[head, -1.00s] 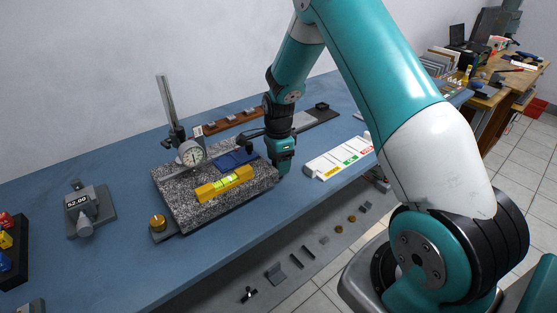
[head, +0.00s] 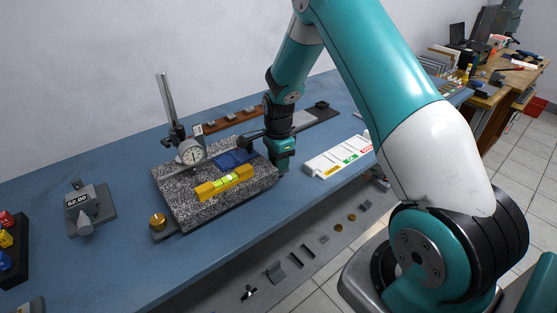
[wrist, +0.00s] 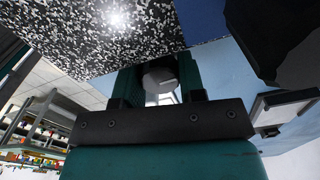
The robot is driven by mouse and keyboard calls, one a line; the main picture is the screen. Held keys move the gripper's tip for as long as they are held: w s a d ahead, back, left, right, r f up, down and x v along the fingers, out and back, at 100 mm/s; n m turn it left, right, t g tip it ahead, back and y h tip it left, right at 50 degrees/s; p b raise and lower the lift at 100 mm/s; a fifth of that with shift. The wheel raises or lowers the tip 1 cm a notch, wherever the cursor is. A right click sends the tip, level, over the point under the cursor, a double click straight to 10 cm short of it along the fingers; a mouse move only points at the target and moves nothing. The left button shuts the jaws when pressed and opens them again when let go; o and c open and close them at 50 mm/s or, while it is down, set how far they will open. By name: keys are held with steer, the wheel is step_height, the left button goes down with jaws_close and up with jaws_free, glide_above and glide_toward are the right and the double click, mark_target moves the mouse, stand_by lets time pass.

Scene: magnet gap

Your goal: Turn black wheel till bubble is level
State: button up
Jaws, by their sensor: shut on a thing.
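A yellow spirit level (head: 240,175) lies on the speckled granite plate (head: 190,212). Its green vial (head: 223,182) faces up, but the bubble is too small to place. My gripper (head: 284,168) is down at the plate's right corner and hides the wheel there in the head view. In the wrist view my gripper (wrist: 160,80) is shut on the wheel (wrist: 160,76), a round piece that looks grey in this light, just below the plate's speckled side. A brass knob (head: 157,222) stands at the plate's front left corner.
A dial gauge (head: 192,154) on a post stands at the plate's back left. A blue piece (head: 236,157) lies on the plate behind the level. A white labelled board (head: 337,157) lies to the right of my gripper.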

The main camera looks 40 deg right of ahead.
steer(key=n, duration=0.4)
steer(key=shift+n, duration=2)
steer(key=o, duration=0.9)
steer(key=shift+o, duration=0.2)
